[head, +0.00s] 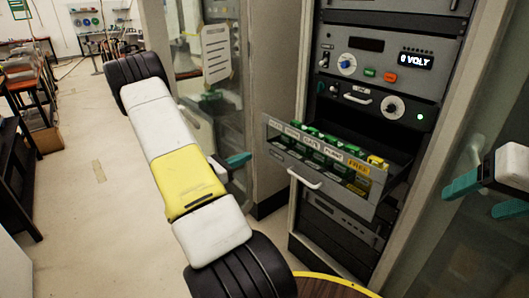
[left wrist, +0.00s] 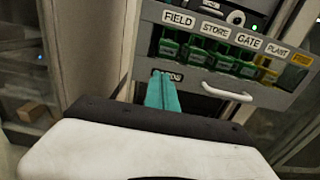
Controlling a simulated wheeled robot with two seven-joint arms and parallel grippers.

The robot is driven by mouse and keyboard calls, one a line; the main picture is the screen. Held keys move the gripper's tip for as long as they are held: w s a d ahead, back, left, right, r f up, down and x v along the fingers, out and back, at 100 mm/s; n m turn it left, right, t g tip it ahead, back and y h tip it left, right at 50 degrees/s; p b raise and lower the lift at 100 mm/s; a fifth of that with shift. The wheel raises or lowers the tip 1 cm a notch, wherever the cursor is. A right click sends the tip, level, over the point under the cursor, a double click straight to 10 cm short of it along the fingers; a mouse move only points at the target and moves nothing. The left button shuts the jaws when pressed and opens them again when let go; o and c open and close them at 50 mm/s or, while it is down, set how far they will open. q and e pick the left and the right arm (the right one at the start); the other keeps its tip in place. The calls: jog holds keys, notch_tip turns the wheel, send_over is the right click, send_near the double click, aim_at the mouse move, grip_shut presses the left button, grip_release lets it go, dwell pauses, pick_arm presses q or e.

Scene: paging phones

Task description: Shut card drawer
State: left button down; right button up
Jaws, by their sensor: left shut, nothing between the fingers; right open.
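The card drawer (head: 322,186) stands pulled out of the rack, its front panel facing me with a white bar handle (head: 305,178). Labelled cards, mostly green with a yellow one at the right, stand in it. In the left wrist view the drawer front (left wrist: 190,84) shows labels FIELD, STORE, GATE and PLANT, and the handle (left wrist: 228,92). My left gripper (head: 248,157) is shut and empty, just left of the drawer front. Its teal fingertips (left wrist: 164,76) overlap the panel's lower left; I cannot tell whether they touch. My right gripper (head: 470,204) is open and empty, right of the drawer.
The rack (head: 390,55) has knobs, buttons and a lit display above the drawer. An open glass door (head: 215,60) with a paper sheet stands left of the rack. A round wooden top (head: 330,287) is at the bottom edge.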

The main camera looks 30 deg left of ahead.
aim_at(272, 145)
pick_arm(q)
jog(key=x, duration=1)
jog(key=shift+s+r, duration=0.1)
